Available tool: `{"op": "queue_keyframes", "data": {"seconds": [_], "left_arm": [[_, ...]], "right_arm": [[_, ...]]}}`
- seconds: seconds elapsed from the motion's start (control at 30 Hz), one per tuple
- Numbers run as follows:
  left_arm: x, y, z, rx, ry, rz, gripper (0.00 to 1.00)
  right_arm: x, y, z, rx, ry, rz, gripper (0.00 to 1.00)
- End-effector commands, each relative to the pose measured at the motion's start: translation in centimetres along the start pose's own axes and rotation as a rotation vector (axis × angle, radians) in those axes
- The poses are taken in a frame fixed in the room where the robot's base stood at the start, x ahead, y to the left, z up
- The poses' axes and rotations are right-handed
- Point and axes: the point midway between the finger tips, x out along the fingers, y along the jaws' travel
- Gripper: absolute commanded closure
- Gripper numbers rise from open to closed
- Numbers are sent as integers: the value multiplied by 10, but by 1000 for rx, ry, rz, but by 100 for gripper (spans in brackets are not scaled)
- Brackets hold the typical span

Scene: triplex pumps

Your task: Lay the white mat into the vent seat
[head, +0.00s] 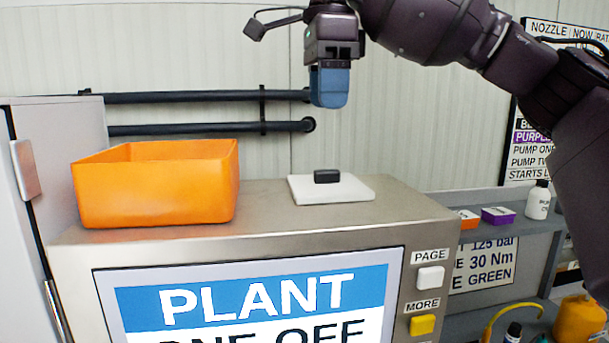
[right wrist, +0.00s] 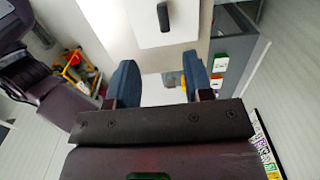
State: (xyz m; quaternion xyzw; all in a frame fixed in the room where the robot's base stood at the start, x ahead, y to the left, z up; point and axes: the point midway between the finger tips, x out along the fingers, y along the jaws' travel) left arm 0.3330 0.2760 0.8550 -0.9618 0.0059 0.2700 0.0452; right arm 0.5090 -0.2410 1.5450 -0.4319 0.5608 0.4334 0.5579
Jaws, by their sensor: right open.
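The white mat (head: 355,190) is a flat white slab with a black block-shaped handle (head: 327,176) on top. It lies flat on the top of the steel cabinet, right of the orange bin. My right gripper (head: 329,102) is above the mat, clear of it, fingers pointing down. In the right wrist view its blue fingers (right wrist: 158,82) are apart with nothing between them, and the mat (right wrist: 146,27) shows beyond them at the top. I cannot make out a vent seat; whether one lies under the mat is hidden. My left gripper is not in view.
An orange bin (head: 160,190) stands on the left of the cabinet top (head: 262,205). Black pipes (head: 200,97) run along the back wall. The cabinet front has a screen and PAGE and MORE buttons. A lower shelf at right holds small boxes and a white bottle (head: 539,200).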

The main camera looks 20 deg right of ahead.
Motion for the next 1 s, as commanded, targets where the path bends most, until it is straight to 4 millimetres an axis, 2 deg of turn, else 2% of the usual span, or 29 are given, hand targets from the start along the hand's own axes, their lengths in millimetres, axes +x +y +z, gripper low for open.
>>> {"op": "queue_keyframes", "data": {"seconds": [0.17,0.33,0.5,0.73,1.0], "left_arm": [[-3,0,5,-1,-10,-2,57],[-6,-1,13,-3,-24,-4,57],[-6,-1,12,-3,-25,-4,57],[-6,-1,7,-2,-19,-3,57],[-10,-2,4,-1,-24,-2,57]], "right_arm": [[8,0,-1,0,0,0,53],[32,0,-1,0,1,1,53],[50,0,-1,0,0,-1,53],[64,-1,-1,0,1,1,53],[99,-3,-3,0,1,0,53]]}}
